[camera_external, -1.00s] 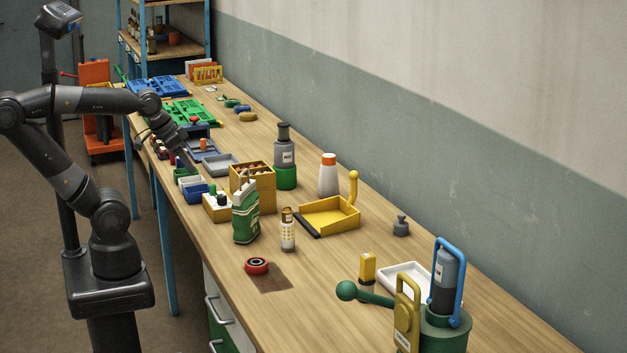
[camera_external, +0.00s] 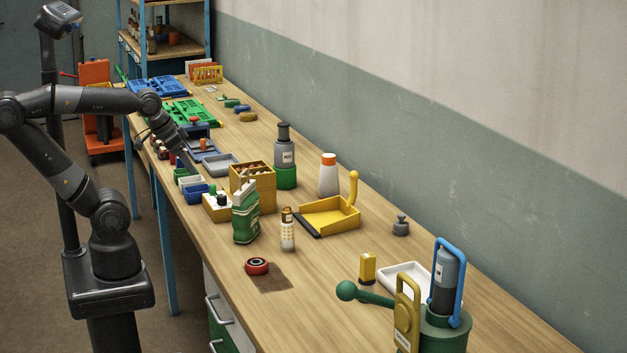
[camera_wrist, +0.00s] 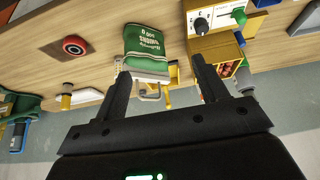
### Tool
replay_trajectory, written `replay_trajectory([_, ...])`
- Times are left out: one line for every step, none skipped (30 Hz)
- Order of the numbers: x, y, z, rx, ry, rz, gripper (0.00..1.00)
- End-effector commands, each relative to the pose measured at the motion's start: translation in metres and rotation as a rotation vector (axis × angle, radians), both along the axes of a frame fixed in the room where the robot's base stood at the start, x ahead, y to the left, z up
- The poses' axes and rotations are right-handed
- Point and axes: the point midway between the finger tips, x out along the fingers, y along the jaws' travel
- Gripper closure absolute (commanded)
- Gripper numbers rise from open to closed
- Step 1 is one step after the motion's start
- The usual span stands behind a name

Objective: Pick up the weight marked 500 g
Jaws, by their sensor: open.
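A small grey knobbed weight (camera_external: 401,228) stands upright on the bench, right of the yellow tray in the external view. Its marking is too small to read, and I cannot make it out in the wrist view. A green sack (camera_external: 245,217) with a pale top stands mid-bench. In the wrist view the green sack (camera_wrist: 143,42) appears upside down, with white print that seems to include "500 g". My gripper (camera_wrist: 160,68) is open and empty, its two fingers pointing toward the sack and apart from it. In the external view it is over the bench's left side, behind the sack.
A yellow box (camera_external: 262,190), a spotted bottle (camera_external: 288,232) and a yellow tray (camera_external: 330,217) stand near the sack. A white orange-capped bottle (camera_external: 328,177) is behind. Bare wood lies around the grey weight.

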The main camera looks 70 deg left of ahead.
Motion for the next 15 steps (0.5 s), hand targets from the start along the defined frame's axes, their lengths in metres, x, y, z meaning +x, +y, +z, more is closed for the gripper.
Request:
replay_trajectory([0.001, 0.000, 0.001, 0.000, 0.000, -0.001, 0.34])
replay_trajectory([0.003, 0.000, 0.002, 0.000, 0.000, -0.002, 0.34])
replay_trajectory([0.006, -0.001, 0.004, -0.001, 0.000, -0.005, 0.34])
replay_trajectory([0.010, -0.002, 0.006, -0.001, 0.001, -0.009, 0.34])
replay_trajectory([0.015, -0.003, 0.008, -0.002, 0.002, -0.013, 0.34])
replay_trajectory([0.023, -0.004, 0.013, -0.003, 0.002, -0.020, 0.34])
replay_trajectory([0.031, -0.005, 0.016, -0.003, 0.003, -0.026, 0.34])
replay_trajectory([0.039, -0.007, 0.020, -0.004, 0.003, -0.032, 0.34])
replay_trajectory([0.052, -0.009, 0.026, -0.006, 0.002, -0.042, 0.34])
replay_trajectory([0.062, -0.011, 0.030, -0.007, 0.002, -0.050, 0.34])
replay_trajectory([0.073, -0.013, 0.033, -0.008, 0.002, -0.059, 0.34])
replay_trajectory([0.087, -0.016, 0.038, -0.011, 0.002, -0.069, 0.34])
replay_trajectory([0.097, -0.018, 0.041, -0.011, 0.002, -0.076, 0.34])
replay_trajectory([0.108, -0.021, 0.044, -0.013, 0.001, -0.083, 0.34])
replay_trajectory([0.122, -0.024, 0.047, -0.013, 0.001, -0.093, 0.34])
